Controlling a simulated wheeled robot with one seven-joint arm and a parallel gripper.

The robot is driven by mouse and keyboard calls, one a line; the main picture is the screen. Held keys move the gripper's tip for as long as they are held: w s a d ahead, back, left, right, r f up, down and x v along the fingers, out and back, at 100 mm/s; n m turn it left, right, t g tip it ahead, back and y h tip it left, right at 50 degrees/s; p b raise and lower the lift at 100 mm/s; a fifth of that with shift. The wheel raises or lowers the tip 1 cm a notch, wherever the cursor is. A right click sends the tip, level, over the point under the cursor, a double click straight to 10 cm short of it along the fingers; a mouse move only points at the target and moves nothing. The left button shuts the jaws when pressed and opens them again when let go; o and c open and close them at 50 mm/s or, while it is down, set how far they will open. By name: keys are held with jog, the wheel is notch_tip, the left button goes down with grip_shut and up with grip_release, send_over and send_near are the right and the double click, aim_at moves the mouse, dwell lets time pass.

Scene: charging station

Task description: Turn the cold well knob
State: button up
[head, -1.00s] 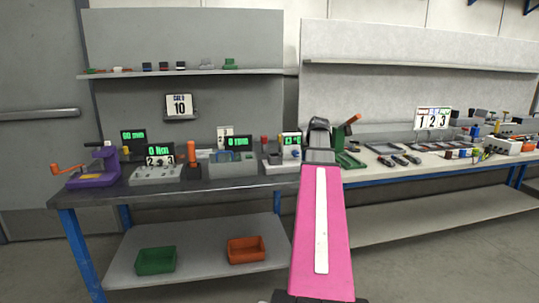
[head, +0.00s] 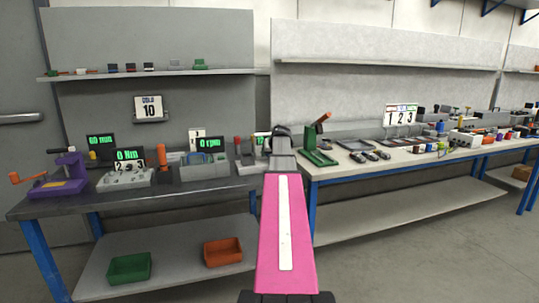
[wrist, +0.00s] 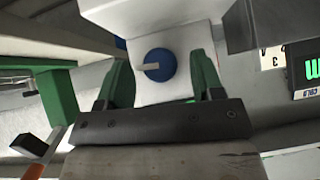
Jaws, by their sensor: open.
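The cold well is a small white box (wrist: 145,22) with a blue round knob (wrist: 160,65) that carries a pale pointer bar, lying nearly level in the wrist view. My gripper (wrist: 162,88) is open, with one green finger on either side of the knob and a visible gap to it on both sides. Whether the fingertips are level with the knob in depth I cannot tell. In the head view my gripper (head: 282,131) is at the bench's right end and hides most of the cold well; only part of its green display (head: 262,139) shows.
A grey device with a green display (head: 210,144) stands left of the cold well. A green press with an orange handle (head: 319,150) stands close on the right, on the neighbouring bench. A "COLD 10" sign (head: 149,108) hangs on the back panel.

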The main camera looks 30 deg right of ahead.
jog(key=shift+w+f, duration=0.25)
jog(key=c, duration=0.9)
jog(key=shift+d+m+t+y, duration=0.3)
jog(key=shift+m+y, duration=0.2)
jog(key=shift+y, duration=0.4)
jog(key=shift+a+m+t+y, duration=0.1)
jog(key=shift+m+t+y, duration=0.3)
jog(key=shift+y, duration=0.5)
jog(key=o, duration=0.9)
jog(key=shift+s, duration=0.1)
